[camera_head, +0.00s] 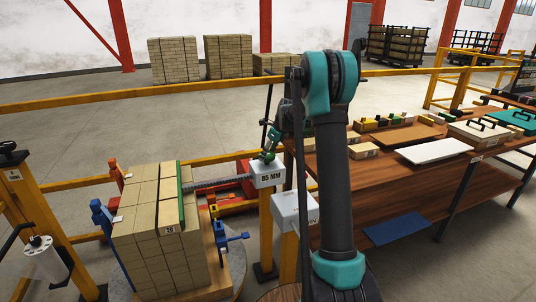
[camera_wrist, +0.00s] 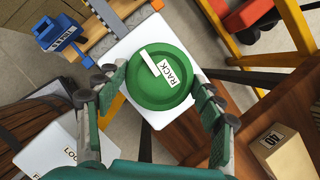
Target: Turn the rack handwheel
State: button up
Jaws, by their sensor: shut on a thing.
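The rack handwheel (camera_wrist: 157,82) is a round green wheel with a white "RACK" label, on a white housing. In the head view, the housing (camera_head: 268,168) carries an "85 MM" sign and stands at the end of a toothed rack (camera_head: 215,184). My gripper (camera_wrist: 160,88) has a finger on either side of the wheel, closed on its rim. In the head view my gripper (camera_head: 270,142) is small and partly hidden by my arm. A green plate (camera_head: 186,185) at the rack's other end stands by a stack of tan bricks (camera_head: 150,222).
A wooden workbench (camera_head: 390,180) with boxes and boards stands on the right. A second white box (camera_head: 295,209) is close below the housing. A blue clamp (camera_head: 228,242) sits beside the stack. Yellow rails (camera_head: 215,98) run behind.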

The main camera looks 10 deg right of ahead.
jog(key=shift+s+m+t+h, duration=0.1)
jog(key=shift+m+t+h, duration=0.4)
jog(key=shift+m, duration=1.1)
jog(key=o, duration=1.2)
jog(key=shift+c, duration=0.2)
jog(key=v, duration=1.2)
jog(key=shift+a, duration=0.1)
